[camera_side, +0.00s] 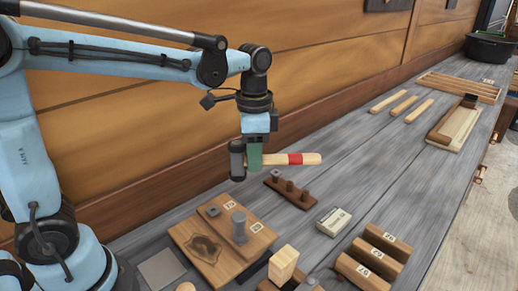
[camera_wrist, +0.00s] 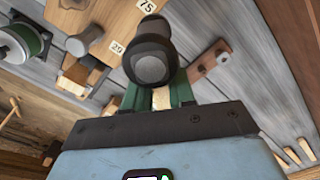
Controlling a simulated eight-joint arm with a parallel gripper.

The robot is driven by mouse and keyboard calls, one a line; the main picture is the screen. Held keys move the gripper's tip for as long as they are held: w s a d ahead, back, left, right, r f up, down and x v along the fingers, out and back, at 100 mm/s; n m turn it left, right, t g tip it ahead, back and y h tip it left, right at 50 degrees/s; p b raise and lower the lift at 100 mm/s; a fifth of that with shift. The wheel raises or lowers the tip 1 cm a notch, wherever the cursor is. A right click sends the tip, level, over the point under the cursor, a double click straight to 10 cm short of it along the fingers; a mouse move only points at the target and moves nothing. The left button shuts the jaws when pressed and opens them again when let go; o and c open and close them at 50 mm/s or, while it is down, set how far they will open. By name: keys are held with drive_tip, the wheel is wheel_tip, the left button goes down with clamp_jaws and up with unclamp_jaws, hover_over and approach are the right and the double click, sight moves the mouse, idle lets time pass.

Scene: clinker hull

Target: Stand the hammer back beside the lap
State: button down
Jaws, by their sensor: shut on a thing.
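My gripper (camera_side: 255,157) is shut on the hammer, its green fingers closed around the wooden handle (camera_side: 312,159) near the head. The hammer's dark cylindrical head (camera_side: 237,160) hangs upright left of the fingers, and the red-banded handle lies about level to the right. The hammer is in the air above the bench. In the wrist view the round head (camera_wrist: 150,62) covers part of what lies behind it. The lap, two overlapping wooden boards (camera_side: 188,237) with number tags and a grey metal post (camera_side: 239,227), lies on the bench below.
A dark brown strip with pegs (camera_side: 291,190) lies below the handle. A small pale box (camera_side: 333,222), a wooden block (camera_side: 283,264) and several numbered blocks (camera_side: 387,243) lie nearer the front. Loose sticks (camera_side: 388,102) lie farther back. Bare bench surrounds the box.

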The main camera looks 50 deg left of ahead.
drive_tip(key=shift+w+d+f+m, duration=0.45)
drive_tip(key=shift+d+f+m, duration=0.35)
drive_tip(key=shift+f+m, duration=0.9)
drive_tip(key=shift+w+d+f+m, duration=0.65)
drive_tip(key=shift+f+m, duration=0.5)
drive_tip(key=shift+f, duration=1)
drive_tip(key=shift+w+d+f+m, duration=0.3)
drive_tip(key=shift+d+f+m, duration=0.6)
drive_tip(key=shift+f+m, duration=0.8)
drive_tip(key=shift+f+n, duration=0.25)
drive_tip(key=shift+f, duration=0.55)
drive_tip(key=c, duration=0.9)
unclamp_jaws()
drive_tip(key=shift+o, duration=0.2)
drive_tip(key=shift+r, duration=0.1)
wheel_tip(320, 180, up, 8)
